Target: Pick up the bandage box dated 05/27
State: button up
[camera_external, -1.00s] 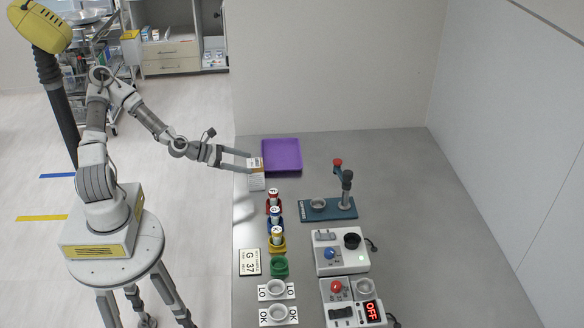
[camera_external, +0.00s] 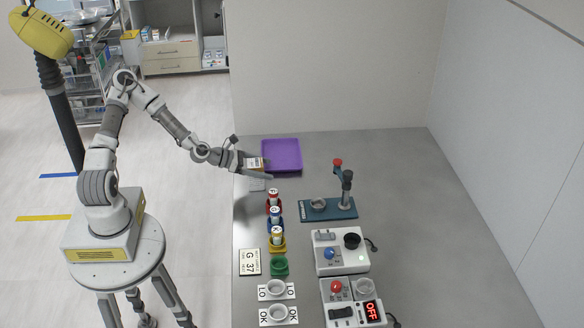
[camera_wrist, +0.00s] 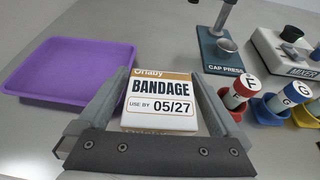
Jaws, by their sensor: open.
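The bandage box (camera_wrist: 160,103) is white with orange-brown ends and reads "BANDAGE USE BY 05/27" in the wrist view. In the outside view the box (camera_external: 254,163) stands at the near left of the purple tray, partly hidden by my gripper. My gripper (camera_external: 262,167) is open, with its fingers reaching along both sides of the box. In the wrist view the box lies between the two fingers of my gripper (camera_wrist: 155,95). I cannot tell whether either finger touches it.
An empty purple tray (camera_wrist: 70,68) lies just behind the box. A teal cap press (camera_external: 345,207), several coloured cups with labelled vials (camera_external: 275,215), and a mixer (camera_external: 340,252) stand nearby. The right part of the grey table (camera_external: 440,220) is clear.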

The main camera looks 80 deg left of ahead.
jog(key=c, duration=1.4)
